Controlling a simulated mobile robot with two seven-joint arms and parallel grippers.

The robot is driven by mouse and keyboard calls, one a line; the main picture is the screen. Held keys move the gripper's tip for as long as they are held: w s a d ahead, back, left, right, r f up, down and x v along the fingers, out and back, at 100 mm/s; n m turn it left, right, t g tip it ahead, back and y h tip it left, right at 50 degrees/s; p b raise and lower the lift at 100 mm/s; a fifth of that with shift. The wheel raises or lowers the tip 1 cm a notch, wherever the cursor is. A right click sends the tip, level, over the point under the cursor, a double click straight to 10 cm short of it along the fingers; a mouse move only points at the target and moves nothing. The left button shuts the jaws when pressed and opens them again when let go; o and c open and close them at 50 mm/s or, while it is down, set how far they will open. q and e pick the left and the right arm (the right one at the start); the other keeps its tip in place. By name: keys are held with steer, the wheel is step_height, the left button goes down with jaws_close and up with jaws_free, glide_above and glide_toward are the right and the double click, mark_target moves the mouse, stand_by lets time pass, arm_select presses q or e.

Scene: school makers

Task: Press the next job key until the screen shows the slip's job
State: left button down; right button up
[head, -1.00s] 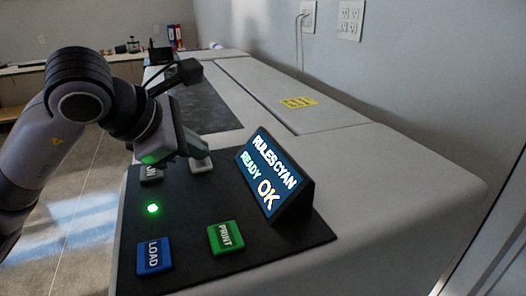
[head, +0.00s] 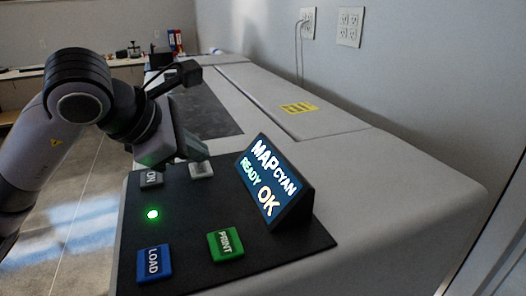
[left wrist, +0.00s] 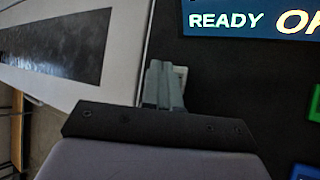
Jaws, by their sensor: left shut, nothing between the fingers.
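In the left wrist view the shut fingers (left wrist: 162,88) cover part of the key (left wrist: 181,74); a small gap shows in the head view. No job slip is clearly visible. My right gripper is out of view.
A yellow label (head: 299,108) lies on the white machine (head: 400,185). A wall stands to the right.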

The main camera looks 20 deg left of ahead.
mark_target(196, 171)
arm_select(q)
steer(key=shift+r, duration=0.15)
step_height(196, 171, up, 6)
steer(key=p, duration=0.4)
stand_by(0.3)
stand_by(0.5)
